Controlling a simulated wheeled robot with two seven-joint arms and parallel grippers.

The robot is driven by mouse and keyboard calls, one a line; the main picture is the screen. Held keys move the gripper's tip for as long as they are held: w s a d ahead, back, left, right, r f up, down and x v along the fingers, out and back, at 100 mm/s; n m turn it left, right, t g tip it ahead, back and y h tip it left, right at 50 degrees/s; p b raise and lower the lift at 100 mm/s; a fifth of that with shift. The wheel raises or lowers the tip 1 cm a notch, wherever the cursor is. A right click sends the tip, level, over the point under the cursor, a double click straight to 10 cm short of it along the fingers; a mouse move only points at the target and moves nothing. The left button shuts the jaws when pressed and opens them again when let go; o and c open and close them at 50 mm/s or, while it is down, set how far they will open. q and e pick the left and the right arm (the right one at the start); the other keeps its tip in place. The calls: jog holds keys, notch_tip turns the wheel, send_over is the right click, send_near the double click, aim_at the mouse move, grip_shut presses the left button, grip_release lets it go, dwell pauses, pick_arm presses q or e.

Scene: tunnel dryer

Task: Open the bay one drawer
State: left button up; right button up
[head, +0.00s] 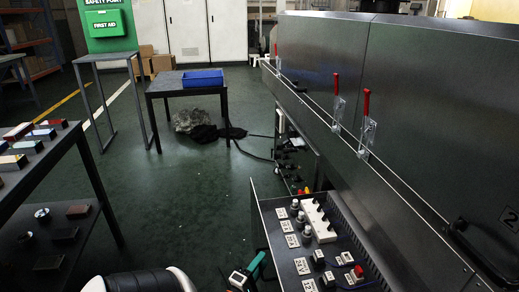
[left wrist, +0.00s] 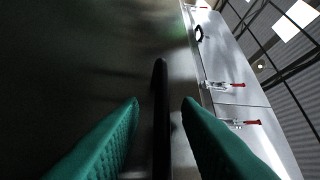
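A drawer (head: 262,228) juts out from the long machine at the lower middle of the head view. It holds white labels, knobs, a white strip with black switches and a red button. I cannot read a bay number on it. My left gripper (head: 250,274) is at the drawer's near-left front, at the bottom of the head view. In the left wrist view its green fingers (left wrist: 160,112) are apart, with a dark bar (left wrist: 161,85) between them, which looks like a handle. Gaps show on both sides of the bar. My right gripper is not in view.
A table with a blue tray (head: 203,78) stands behind. A rack with small blocks (head: 30,145) is at left. Open floor (head: 180,200) lies between.

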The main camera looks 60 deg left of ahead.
pick_arm(q)
jog(key=shift+s, duration=0.1)
jog(key=p+v, duration=0.1)
jog(key=v, duration=1.1)
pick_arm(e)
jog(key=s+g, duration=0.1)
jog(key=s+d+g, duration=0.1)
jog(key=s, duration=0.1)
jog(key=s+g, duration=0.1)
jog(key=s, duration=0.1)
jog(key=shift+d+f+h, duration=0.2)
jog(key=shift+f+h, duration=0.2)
pick_arm(q)
jog(key=shift+f, duration=0.15)
